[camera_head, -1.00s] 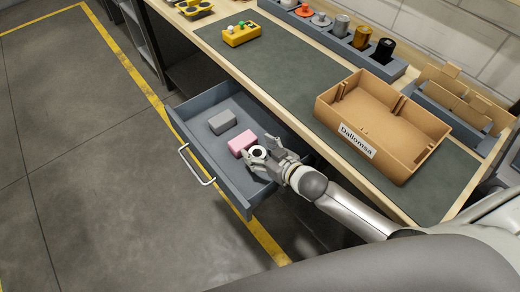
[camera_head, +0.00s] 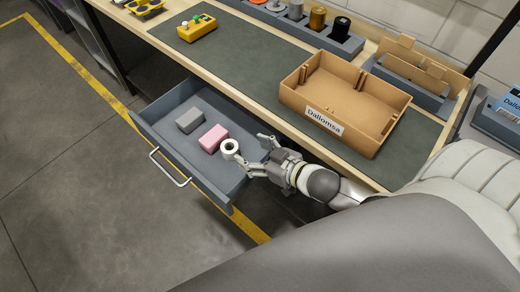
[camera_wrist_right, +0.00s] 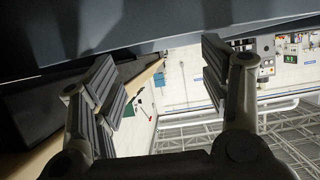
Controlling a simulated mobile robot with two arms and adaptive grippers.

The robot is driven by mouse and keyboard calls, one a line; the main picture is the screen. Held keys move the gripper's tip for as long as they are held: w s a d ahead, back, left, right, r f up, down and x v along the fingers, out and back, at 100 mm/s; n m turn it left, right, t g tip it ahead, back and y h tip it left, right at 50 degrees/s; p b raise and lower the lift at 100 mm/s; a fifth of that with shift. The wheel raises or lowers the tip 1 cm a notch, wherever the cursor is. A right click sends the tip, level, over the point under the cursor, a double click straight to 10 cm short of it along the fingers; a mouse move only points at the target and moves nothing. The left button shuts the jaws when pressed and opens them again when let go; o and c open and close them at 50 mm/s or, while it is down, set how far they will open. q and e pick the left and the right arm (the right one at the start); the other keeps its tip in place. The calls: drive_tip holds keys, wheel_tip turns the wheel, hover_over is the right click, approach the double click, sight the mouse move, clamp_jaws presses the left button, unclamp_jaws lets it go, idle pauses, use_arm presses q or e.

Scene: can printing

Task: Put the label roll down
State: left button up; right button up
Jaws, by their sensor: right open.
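The white label roll (camera_head: 230,147) with its dark core sits in the open grey drawer (camera_head: 222,194), next to a pink block (camera_head: 213,138). My right gripper (camera_head: 256,154) is open just to the right of the roll, its fingers spread and apart from it. In the right wrist view, the gripper (camera_wrist_right: 160,62) shows both padded fingers wide apart with nothing between them, and the roll is not visible there. My left gripper is not in view.
A grey block (camera_head: 190,120) also lies in the drawer. On the bench's green mat (camera_head: 240,65) stand a cardboard box (camera_head: 296,98) marked "Dallomsa" and a yellow button box (camera_head: 196,28). A rack (camera_head: 338,48) with several cylinders runs along the back.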

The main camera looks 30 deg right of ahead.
drive_tip(key=shift+v, duration=1.1)
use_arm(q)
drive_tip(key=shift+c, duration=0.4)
